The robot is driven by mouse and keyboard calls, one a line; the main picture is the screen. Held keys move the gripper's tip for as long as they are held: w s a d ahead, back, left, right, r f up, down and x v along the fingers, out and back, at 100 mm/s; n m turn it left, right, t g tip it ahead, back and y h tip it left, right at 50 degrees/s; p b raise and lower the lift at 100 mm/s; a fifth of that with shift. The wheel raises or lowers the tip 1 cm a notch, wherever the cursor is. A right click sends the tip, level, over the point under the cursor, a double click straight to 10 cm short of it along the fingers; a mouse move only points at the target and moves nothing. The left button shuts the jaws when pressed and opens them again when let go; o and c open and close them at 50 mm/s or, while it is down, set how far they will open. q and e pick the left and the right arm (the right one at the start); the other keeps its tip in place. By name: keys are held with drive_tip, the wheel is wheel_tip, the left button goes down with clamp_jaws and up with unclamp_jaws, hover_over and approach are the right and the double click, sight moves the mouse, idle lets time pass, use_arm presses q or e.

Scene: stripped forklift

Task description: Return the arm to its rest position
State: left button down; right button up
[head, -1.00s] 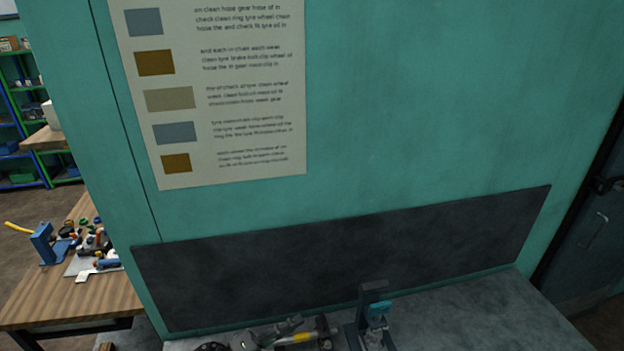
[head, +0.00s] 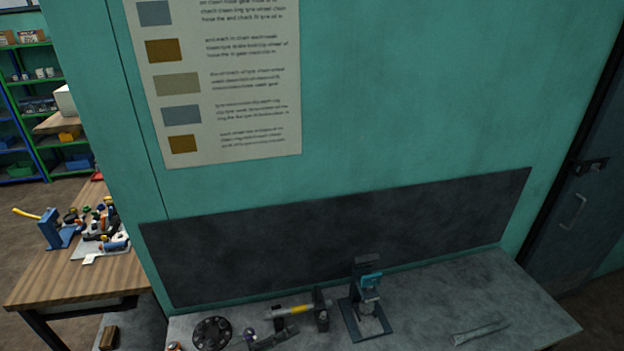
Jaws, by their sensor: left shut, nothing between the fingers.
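My right gripper is not in view.
A flat grey piece (head: 478,331) lies at the bench's right. A dark backboard (head: 330,240) and teal wall (head: 420,90) rise behind. A wooden table (head: 75,275) with parts stands left.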

use_arm(q)
drive_tip(key=s+a+f+m+g+y, duration=0.2)
drive_tip(key=s+a+f+m+y, duration=0.2)
drive_tip(key=s+a+f+y, duration=0.8)
drive_tip(key=s+a+f+n+g+y, duration=0.15)
drive_tip(key=s+a+f, duration=0.25)
drive_tip(key=s+a, duration=0.45)
drive_tip(key=s+a+f+g+y, duration=0.2)
drive_tip(key=s+a+f+y, duration=0.15)
drive_tip(key=s+a, duration=0.5)
wheel_tip(320, 180, down, 40)
drive_tip(key=g+h+b, duration=0.2)
drive_tip(key=b, duration=0.9)
drive_tip(key=s+f+b, duration=0.5)
drive_tip(key=s+f, duration=0.6)
drive_tip(key=f, duration=0.4)
drive_tip(key=s+d+f+m+g+b, duration=0.1)
drive_tip(key=s+f+b, duration=0.5)
drive_tip(key=s+f, duration=0.6)
wheel_tip(320, 180, down, 3)
drive_tip(key=shift+r, duration=0.1)
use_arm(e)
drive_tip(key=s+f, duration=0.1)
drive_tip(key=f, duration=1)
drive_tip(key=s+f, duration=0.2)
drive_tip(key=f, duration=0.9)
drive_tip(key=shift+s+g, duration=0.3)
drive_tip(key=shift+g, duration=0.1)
